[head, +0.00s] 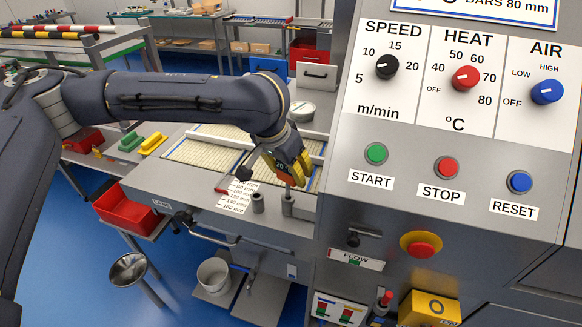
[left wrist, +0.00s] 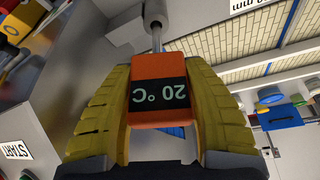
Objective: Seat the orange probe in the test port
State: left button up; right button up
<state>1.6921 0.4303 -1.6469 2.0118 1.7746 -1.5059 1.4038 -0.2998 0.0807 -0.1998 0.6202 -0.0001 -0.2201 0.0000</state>
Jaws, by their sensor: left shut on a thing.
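The orange probe (left wrist: 165,65) has a black display reading 20 °C and a thin metal rod (left wrist: 157,38). My left gripper (head: 289,168) is shut on its orange body, with the yellow fingers on both sides in the left wrist view (left wrist: 163,95). In the head view the probe (head: 283,178) is held with its rod downward, over a short grey cylinder (head: 287,205) that looks like the port. In the left wrist view the rod meets this cylinder (left wrist: 155,10); I cannot tell how deep it sits. A second grey cylinder (head: 258,203) stands to the left. My right gripper is out of view.
The control panel (head: 400,210) with knobs and buttons rises close to the right of the gripper. A slatted conveyor (head: 205,150) lies behind. A label with mm marks (head: 238,197) is on the bench left of the cylinders. A red bin (head: 128,210) hangs further left.

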pick_arm(q)
jog(key=shift+f, duration=1.8)
jog(key=o, duration=1.2)
jog(key=shift+o, duration=0.2)
jog(key=v, duration=1.2)
